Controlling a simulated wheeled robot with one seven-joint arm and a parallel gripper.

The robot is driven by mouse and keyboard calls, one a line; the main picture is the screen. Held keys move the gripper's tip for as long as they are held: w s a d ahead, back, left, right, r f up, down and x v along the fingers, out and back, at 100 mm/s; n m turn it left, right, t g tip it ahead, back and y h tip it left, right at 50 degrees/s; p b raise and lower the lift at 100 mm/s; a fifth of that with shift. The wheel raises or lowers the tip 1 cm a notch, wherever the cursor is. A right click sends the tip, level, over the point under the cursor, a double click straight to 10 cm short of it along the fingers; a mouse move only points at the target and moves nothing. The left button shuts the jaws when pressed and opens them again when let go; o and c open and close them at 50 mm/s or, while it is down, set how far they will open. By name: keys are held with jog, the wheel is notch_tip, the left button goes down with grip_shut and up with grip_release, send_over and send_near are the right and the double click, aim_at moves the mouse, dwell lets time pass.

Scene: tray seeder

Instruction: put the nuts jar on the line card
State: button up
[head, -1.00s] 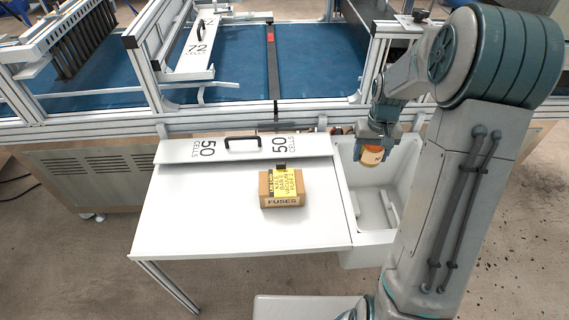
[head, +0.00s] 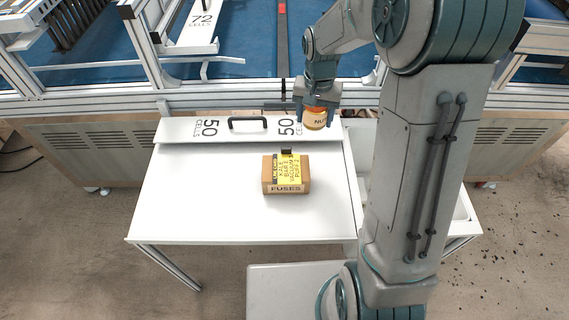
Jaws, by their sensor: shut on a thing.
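The nuts jar (head: 315,120) has an orange lid and a pale label with "NU" readable. My gripper (head: 317,103) is shut on it near the lid, pointing down. The jar hangs in front of the right end of the "50 CELLS" bar; its exact height is hard to tell. A yellow printed card (head: 288,166), which looks like the line card, lies on the cardboard fuses box (head: 269,181). A small dark clip-like thing (head: 287,152) is at its back edge. The card is below and left of the jar, apart from it.
The white table (head: 200,205) is clear left, right and in front of the box. The "50 CELLS" bar (head: 180,129) with a black handle lies along its back edge. A white basin (head: 464,207) is at the right, partly hidden by my arm. The seeder's metal frame stands behind.

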jog(key=s+a+r+m+b, duration=0.1)
jog(key=s+a+m, duration=0.3)
jog(key=a, duration=0.5)
jog(key=s+a+r+m+b, duration=0.1)
jog(key=s+a+r+m, duration=0.1)
jog(key=s+a, duration=0.55)
send_over(286, 167)
notch_tip(286, 167, down, 7)
jog(key=shift+d+r+b, duration=0.1)
jog(key=shift+b, duration=0.2)
jog(key=shift+f, duration=2)
jog(key=shift+f+b, duration=0.15)
jog(key=shift+b, duration=0.2)
jog(key=o, duration=1.1)
